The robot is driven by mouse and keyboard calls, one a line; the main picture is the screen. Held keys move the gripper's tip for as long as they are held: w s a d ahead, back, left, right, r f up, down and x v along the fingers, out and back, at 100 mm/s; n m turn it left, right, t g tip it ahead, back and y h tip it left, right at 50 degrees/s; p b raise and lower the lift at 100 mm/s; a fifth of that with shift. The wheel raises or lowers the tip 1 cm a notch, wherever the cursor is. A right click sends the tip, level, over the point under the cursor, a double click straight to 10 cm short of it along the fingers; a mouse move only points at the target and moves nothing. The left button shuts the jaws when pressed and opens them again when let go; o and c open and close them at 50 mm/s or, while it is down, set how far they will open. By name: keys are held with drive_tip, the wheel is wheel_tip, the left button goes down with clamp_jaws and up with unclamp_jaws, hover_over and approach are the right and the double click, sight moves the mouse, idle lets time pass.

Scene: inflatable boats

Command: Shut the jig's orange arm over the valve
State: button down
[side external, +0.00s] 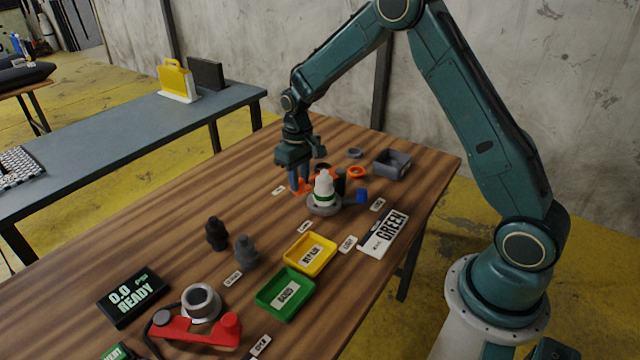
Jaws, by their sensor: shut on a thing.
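The jig's round grey base (318,210) stands on the wooden table. My gripper (299,184) points down just left of the valve. Its blue fingers are shut on the end of the orange arm (299,190). More orange shows behind the valve, which partly hides the arm. How far the arm is swung cannot be told exactly; it is not seen lying across the valve's top.
Behind the jig are an orange ring (357,171) and a grey bin (392,163). In front are a yellow tray (331,262), a green tray (305,304), dark valves (216,233), a red fixture (195,332) and a black display (131,298).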

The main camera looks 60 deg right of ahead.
drive_tip(key=shift+s+a+n, duration=0.15)
drive_tip(key=shift+s+n, duration=0.8)
drive_tip(key=shift+s, duration=0.1)
drive_tip(key=shift+s+a+n, duration=0.15)
drive_tip(key=shift+s+n, duration=0.8)
drive_tip(key=shift+s, duration=0.15)
drive_tip(key=c, duration=1.2)
unclamp_jaws()
drive_tip(key=shift+o, duration=0.2)
drive_tip(key=shift+w, duration=0.2)
